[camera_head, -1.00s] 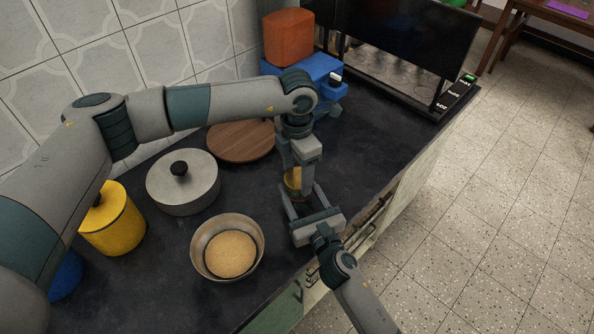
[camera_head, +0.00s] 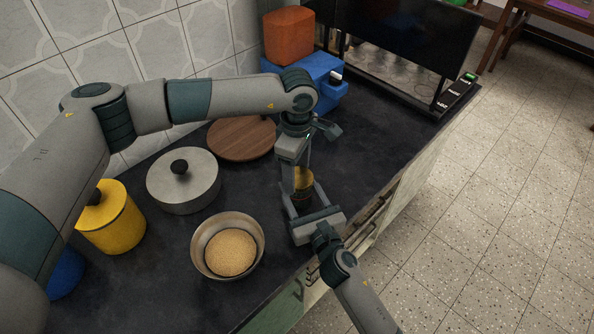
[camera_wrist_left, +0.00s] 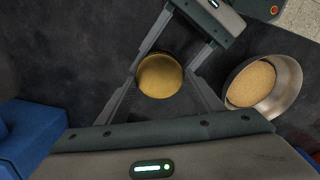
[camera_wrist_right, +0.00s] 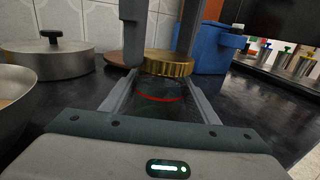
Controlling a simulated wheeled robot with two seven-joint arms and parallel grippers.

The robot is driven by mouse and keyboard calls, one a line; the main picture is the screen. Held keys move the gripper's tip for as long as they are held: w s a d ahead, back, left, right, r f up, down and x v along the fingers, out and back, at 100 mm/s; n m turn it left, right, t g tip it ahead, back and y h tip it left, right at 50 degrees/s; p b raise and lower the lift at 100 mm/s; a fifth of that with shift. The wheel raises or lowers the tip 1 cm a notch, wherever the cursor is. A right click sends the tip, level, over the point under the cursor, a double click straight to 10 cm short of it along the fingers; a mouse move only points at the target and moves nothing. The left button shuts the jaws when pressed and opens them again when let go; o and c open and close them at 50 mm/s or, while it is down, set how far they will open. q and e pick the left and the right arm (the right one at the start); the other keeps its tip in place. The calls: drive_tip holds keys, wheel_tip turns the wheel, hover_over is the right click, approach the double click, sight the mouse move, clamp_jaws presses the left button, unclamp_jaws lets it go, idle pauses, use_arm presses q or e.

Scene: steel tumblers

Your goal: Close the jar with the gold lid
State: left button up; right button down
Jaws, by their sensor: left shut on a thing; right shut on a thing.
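The gold lid (camera_head: 304,180) is between the fingers of my left gripper (camera_head: 303,172), which is shut on it from above. The lid is round and ridged, and shows flat side up in the left wrist view (camera_wrist_left: 160,76). Directly below it is a dark glass jar (camera_wrist_right: 160,96) with a red ring, upright between the fingers of my right gripper (camera_wrist_right: 158,104). My right gripper is shut on the jar from the front. The lid sits level over the jar's mouth in the right wrist view; I cannot tell whether it is fully seated.
A metal bowl of grain (camera_head: 199,252) stands left of the jar. Behind are a steel pot (camera_head: 184,188), a yellow canister (camera_head: 112,225) and a wooden board (camera_head: 241,140). A blue box (camera_head: 303,70) is at the back. The counter's edge is close on the right.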

use_arm(q)
drive_tip(key=m, duration=0.6)
drive_tip(key=shift+w, duration=0.15)
drive_tip(key=m, duration=0.6)
drive_tip(key=shift+d, duration=0.2)
drive_tip(key=m, duration=0.6)
drive_tip(key=shift+d, duration=0.1)
drive_tip(key=m, duration=0.7)
drive_tip(key=shift+d, duration=0.1)
drive_tip(key=o, duration=1.1)
